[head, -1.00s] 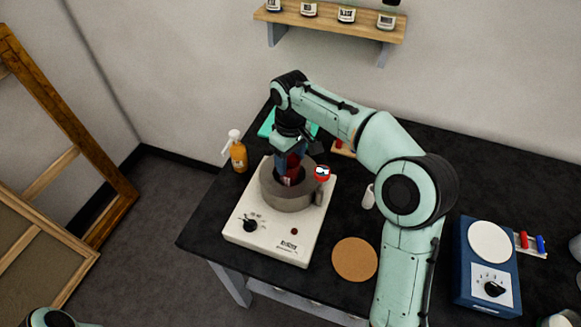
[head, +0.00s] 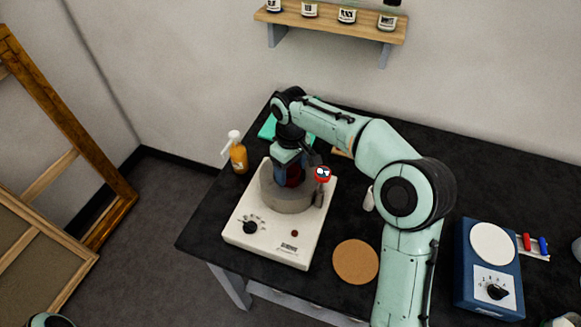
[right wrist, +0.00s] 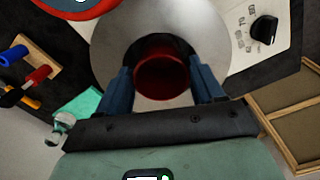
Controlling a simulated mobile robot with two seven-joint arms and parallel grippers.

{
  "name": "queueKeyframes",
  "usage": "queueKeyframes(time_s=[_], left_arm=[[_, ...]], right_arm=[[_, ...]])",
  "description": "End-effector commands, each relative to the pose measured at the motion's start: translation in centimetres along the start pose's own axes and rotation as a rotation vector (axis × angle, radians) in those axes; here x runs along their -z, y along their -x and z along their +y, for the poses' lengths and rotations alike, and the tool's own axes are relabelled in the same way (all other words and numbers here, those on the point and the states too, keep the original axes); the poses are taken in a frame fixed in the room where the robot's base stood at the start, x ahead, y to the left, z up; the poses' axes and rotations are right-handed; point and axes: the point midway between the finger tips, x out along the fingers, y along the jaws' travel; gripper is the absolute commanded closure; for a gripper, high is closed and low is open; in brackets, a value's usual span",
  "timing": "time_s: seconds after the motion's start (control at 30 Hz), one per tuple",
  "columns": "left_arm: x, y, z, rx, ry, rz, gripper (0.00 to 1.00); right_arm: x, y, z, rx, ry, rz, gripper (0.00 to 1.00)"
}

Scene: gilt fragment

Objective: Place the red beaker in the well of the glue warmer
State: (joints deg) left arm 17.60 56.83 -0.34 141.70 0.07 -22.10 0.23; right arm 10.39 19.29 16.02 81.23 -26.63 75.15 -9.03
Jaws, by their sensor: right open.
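The glue warmer is a cream box (head: 265,238) with a thick grey round collar (head: 290,203) around its well. The red beaker (head: 293,177) sits down inside the collar, mostly hidden by my gripper in the head view. In the right wrist view the beaker (right wrist: 162,75) shows from above as a dark red round, with the dark well opening (right wrist: 137,52) around it. My right gripper (right wrist: 162,88) is open, its two blue fingers on either side of the beaker with small gaps. Whether the beaker rests on the well's floor is hidden. My left gripper is out of view.
A red-rimmed dial (head: 322,174) stands at the collar's right side. An orange pump bottle (head: 238,155) is left of the warmer. A cork disc (head: 356,261) and a blue device with a white plate (head: 487,267) are to the right. A shelf (head: 335,25) hangs behind.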

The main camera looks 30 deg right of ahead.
Motion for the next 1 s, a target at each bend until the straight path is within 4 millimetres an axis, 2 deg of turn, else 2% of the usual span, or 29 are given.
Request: queueKeyframes(time_s=[0.4,0.53,0.7,1.0], left_arm=[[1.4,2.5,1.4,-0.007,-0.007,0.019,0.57],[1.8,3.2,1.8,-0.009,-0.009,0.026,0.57],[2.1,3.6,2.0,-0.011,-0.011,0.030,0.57],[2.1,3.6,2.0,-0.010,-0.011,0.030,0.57]], right_arm=[[0.1,8.6,0.1,-0.003,-0.001,0.008,0.14],[0.1,10.8,0.0,-0.002,0.001,0.006,0.14],[0.1,12.2,0.0,-0.001,0.001,0.003,0.14],[0.0,12.3,0.0,-0.001,0.001,0.002,0.14]])
